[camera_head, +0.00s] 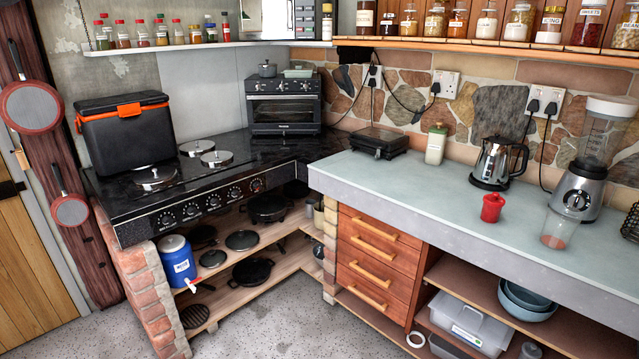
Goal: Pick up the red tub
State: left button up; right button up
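A small red tub (492,208) stands upright on the pale grey countertop (420,188) at the right, near the counter's front edge. It is just in front of the kettle and left of a clear cup. Nothing holds it. Neither of my grippers shows in the head view.
The metal kettle (495,163) stands close behind the tub. A clear cup (558,229) and a blender (582,180) stand to its right. A white bottle (436,145) and a black grill (379,143) are further back left. The counter left of the tub is clear.

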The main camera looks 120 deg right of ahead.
aim_at(489, 214)
jog(key=l+z, duration=0.1)
jog(key=z, duration=0.25)
jog(key=l+z, duration=0.15)
jog(key=z, duration=0.2)
jog(key=l+z, duration=0.15)
jog(key=z, duration=0.2)
jog(key=i+l+z, duration=0.1)
jog(key=z, duration=1.45)
jog(key=k+z, duration=0.1)
jog(key=z, duration=0.4)
jog(key=k+z, duration=0.1)
jog(key=z, duration=0.35)
jog(key=k+z, duration=0.1)
jog(key=z, duration=0.4)
jog(key=k+z, duration=0.1)
jog(key=z, duration=0.35)
jog(key=l+z, duration=0.1)
jog(key=z, duration=0.4)
jog(key=i+j+z, duration=0.1)
jog(key=i+z, duration=0.2)
jog(key=i, duration=0.2)
